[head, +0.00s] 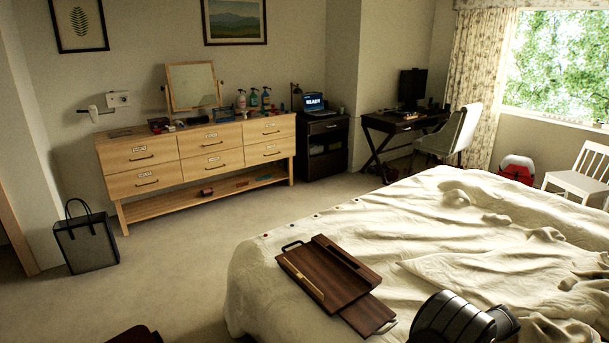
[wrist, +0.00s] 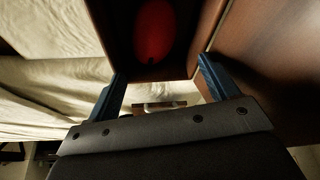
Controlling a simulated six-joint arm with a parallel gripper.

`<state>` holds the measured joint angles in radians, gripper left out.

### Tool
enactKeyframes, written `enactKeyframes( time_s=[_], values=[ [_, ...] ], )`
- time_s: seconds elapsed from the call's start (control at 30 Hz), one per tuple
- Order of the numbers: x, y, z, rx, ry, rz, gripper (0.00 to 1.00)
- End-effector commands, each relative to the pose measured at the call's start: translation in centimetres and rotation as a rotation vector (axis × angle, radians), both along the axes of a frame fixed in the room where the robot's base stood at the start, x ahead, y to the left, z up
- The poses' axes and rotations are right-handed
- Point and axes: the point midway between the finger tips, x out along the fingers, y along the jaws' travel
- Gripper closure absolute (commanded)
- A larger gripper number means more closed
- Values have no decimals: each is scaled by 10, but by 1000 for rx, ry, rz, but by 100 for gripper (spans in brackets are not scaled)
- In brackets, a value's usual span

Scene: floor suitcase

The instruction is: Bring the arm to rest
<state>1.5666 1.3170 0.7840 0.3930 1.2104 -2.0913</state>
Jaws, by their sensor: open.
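My gripper (wrist: 160,72) shows in the wrist view with its two blue fingers spread apart. No object is clamped between them. Beyond the fingertips is a dark reddish-brown wooden piece (wrist: 201,30) with a recess, and a red oval thing (wrist: 154,30) shows inside it. I cannot tell whether the fingers touch the wood. In the head view my gripper's fingers do not show; a dark rounded part with silver bands at the bottom right seems to be part of my arm.
A dark wooden tray-like stand (head: 318,268) lies on the bed (head: 400,215) near its left edge. A wooden dresser (head: 168,157) with small items stands against the wall. A black bag (head: 86,243) stands on the floor (head: 165,262), which is clear between dresser and bed.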

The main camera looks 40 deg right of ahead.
Motion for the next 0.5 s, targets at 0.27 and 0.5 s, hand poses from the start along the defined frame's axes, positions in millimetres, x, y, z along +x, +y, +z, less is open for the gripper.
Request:
enactKeyframes(
  time_s=[0.27, 0.5],
  values=[
    [0, -1, 43, -2, 0, 0, 20],
    [-1, -1, 92, -3, 0, 1, 20]
  ],
)
